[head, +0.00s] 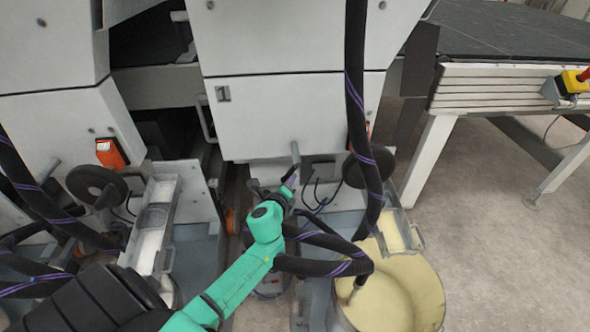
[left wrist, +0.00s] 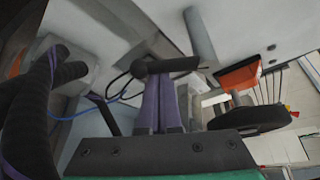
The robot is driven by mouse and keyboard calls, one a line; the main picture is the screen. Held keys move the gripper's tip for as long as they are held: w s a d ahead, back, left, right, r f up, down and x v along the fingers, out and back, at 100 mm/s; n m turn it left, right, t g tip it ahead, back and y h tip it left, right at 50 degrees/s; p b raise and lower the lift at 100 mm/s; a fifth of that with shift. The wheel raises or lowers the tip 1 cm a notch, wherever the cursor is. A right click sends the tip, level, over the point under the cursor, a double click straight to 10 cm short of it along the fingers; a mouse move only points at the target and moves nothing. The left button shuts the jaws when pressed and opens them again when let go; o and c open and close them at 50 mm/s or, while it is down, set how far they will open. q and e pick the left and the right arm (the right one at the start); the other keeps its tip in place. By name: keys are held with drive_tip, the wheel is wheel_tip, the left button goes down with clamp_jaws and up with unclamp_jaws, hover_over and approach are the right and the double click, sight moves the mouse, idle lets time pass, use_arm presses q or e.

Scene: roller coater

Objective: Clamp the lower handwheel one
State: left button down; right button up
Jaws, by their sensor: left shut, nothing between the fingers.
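My left gripper (head: 290,183) is at the end of the green arm, in front of the machine's lower middle. Its purple fingers (left wrist: 160,103) are together and empty in the left wrist view. A dark bar with a rounded end (left wrist: 165,66) shows at the fingertips; I cannot tell whether they touch it. A black handwheel (head: 370,166) is right of the gripper, partly behind a hanging hose; a black wheel also shows right of the fingers in the left wrist view (left wrist: 250,118). Another black handwheel (head: 97,185) is at the left. Which is the lower one is unclear. My right gripper is not in view.
Black hoses with purple stripes (head: 355,90) hang close to the arm and handwheel. A round vessel with pale yellow contents (head: 400,295) stands at lower right. White machine panels (head: 285,115) rise behind. A conveyor (head: 500,85) is at upper right, with open floor below it.

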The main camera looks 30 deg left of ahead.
use_arm(q)
drive_tip(key=p, duration=0.1)
drive_tip(key=r+m+p, duration=0.1)
drive_tip(key=p, duration=0.1)
drive_tip(key=shift+s+a+r+g+y, duration=0.25)
drive_tip(key=shift+a+r+g+y, duration=0.05)
drive_tip(key=shift+a+r+g, duration=0.1)
drive_tip(key=m+g+p, duration=0.1)
drive_tip(key=p, duration=0.2)
drive_tip(key=a+r+m+y+p, duration=0.1)
drive_tip(key=p, duration=0.2)
drive_tip(key=s+m+g+y+p, duration=0.1)
drive_tip(key=m+p, duration=0.1)
drive_tip(key=p, duration=0.2)
drive_tip(key=shift+s+a+r+g, duration=0.1)
drive_tip(key=shift+a+r+g, duration=0.1)
drive_tip(key=shift+a+g, duration=0.1)
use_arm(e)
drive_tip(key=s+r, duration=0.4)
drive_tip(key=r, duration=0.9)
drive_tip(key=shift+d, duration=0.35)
